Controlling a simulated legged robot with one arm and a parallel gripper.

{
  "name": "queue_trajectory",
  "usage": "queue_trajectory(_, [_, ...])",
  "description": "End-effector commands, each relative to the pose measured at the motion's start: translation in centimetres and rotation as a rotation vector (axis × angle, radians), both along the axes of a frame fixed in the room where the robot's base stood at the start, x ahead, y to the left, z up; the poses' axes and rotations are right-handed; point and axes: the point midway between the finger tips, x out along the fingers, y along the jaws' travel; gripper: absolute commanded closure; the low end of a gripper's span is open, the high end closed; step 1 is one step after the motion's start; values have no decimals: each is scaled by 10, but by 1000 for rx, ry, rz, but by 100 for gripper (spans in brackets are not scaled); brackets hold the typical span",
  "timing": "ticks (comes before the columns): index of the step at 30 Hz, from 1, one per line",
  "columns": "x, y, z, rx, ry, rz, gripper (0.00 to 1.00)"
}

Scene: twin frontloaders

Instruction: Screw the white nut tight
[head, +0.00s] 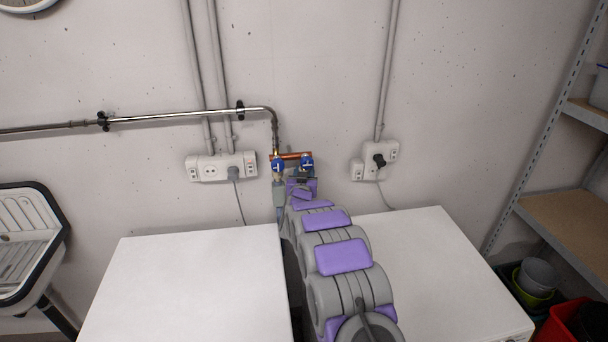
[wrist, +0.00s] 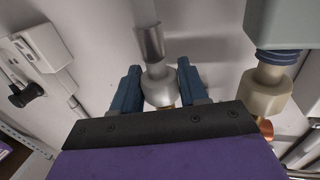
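A pale whitish nut (wrist: 159,90) sits under a grey metal tube in the middle of the wrist view. My gripper (wrist: 160,82) has its two blue fingers on either side of this nut. The fingers stand apart by about the nut's width; I cannot tell whether both press on it. In the head view my gripper (head: 303,182) is at the right one of two blue-handled valves (head: 307,162) on the wall. The nut is hidden there by my arm. A second, beige nut (wrist: 268,92) under a grey body with a blue ring is at the right of the wrist view.
The left valve (head: 278,167) has a grey connector and hose below it. Two white machines (head: 190,275) (head: 440,260) stand either side of my arm. Wall sockets (head: 212,168) (head: 376,160) flank the valves. A shelf (head: 560,215) stands at the right.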

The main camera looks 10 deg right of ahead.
Motion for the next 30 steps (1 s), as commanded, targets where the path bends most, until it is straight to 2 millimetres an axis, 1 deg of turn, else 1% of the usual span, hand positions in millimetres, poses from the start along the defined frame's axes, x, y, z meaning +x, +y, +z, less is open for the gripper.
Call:
queue_trajectory(1, [0, 0, 0, 0, 0, 1, 65])
queue_trajectory(7, [0, 1, 0, 0, -1, 1, 84])
queue_trajectory(30, [4, 0, 0, -1, -4, 11, 84])
